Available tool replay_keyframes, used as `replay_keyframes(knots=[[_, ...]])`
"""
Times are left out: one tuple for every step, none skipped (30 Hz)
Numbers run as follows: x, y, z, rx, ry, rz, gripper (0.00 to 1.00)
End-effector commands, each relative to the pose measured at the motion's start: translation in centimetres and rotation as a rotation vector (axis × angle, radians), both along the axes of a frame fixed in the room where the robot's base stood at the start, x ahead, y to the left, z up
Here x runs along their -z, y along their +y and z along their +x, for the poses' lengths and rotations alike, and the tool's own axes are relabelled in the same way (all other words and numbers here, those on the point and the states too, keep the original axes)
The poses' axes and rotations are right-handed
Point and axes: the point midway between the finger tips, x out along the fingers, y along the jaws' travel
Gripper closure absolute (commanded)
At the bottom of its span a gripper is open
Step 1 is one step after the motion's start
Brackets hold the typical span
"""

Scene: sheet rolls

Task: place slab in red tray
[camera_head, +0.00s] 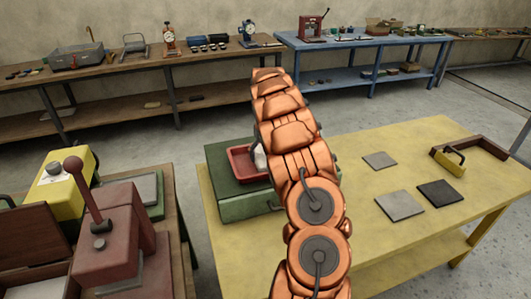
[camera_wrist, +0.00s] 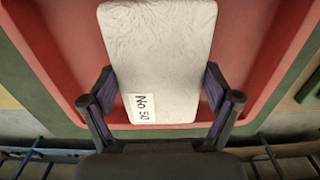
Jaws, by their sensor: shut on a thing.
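The slab (camera_wrist: 158,55) is a pale, rough-textured block with a label reading "No 50". My gripper (camera_wrist: 160,98) is shut on its two long sides in the wrist view. The red tray (camera_wrist: 55,40) shows behind and around the slab there; I cannot tell whether the slab touches its floor. In the head view the red tray (camera_head: 240,162) sits on a green box (camera_head: 232,205), at the left of the yellow table. A small pale part of the slab (camera_head: 260,158) shows at the tray, beside my arm. My arm hides the gripper and the tray's right part in the head view.
The yellow table (camera_head: 375,235) carries several flat grey and dark plates (camera_head: 400,205) and a yellow-handled block (camera_head: 449,160) at the right. A bench with a red lever press (camera_head: 115,235) stands at the left. Wooden (camera_head: 120,90) and blue (camera_head: 345,78) benches stand at the back.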

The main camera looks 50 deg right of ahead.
Motion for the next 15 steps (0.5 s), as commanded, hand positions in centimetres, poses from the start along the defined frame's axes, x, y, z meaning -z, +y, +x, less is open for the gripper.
replay_keyframes(knots=[[0.15,-0.02,0.0,0.0,-0.001,0.0,0.74],[0.33,-0.02,0.04,0.0,-0.002,-0.001,0.74],[0.47,-0.02,0.08,0.0,-0.003,-0.001,0.74],[0.5,-0.02,0.1,0.0,-0.004,-0.002,0.74],[0.5,-0.03,0.11,-0.001,-0.004,-0.002,0.74],[0.49,-0.02,0.1,0.0,-0.004,-0.002,0.74],[0.48,-0.02,0.1,0.0,-0.004,-0.002,0.74],[0.49,-0.02,0.09,0.0,-0.004,-0.002,0.74],[0.5,-0.02,0.09,0.0,-0.004,-0.002,0.74],[0.57,-0.01,0.1,-0.001,-0.004,-0.002,0.74],[0.65,0.01,0.11,-0.001,-0.004,-0.002,0.74],[0.78,0.02,0.11,-0.001,-0.004,-0.002,0.74],[0.86,0.02,0.11,-0.001,-0.004,-0.002,0.74],[0.75,-0.01,0.1,-0.001,-0.003,-0.003,0.09],[0.73,0.0,0.09,-0.001,-0.003,-0.003,0.05]])
